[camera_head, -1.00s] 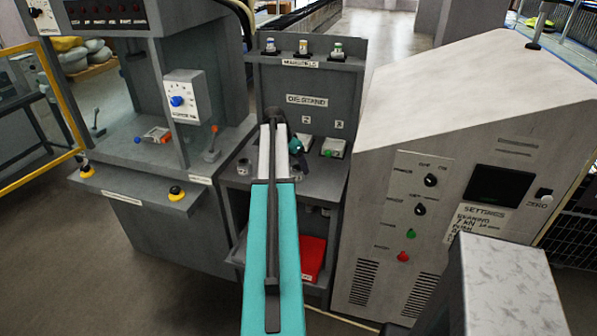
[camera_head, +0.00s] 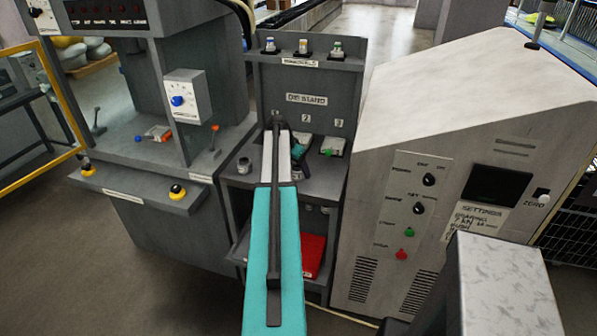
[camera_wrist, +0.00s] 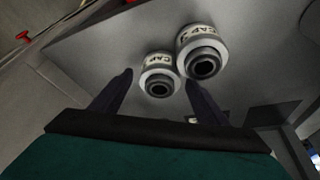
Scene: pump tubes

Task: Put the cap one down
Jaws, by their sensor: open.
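Two pale, round caps with dark central holes show in the wrist view. One cap (camera_wrist: 159,76) appears between my gripper's fingertips, and the other cap (camera_wrist: 202,55) is just up and right of it. In the head view, a small grey cylinder (camera_head: 244,166) stands on the stand's ledge left of my arm. My arm hides the middle of this ledge.
The die stand (camera_head: 275,95) has an upright back panel with several small items on top. A machine with a blue knob (camera_head: 177,101) stands left, and a settings console (camera_head: 440,180) stands close on the right. A red item (camera_head: 314,256) lies on the lower shelf.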

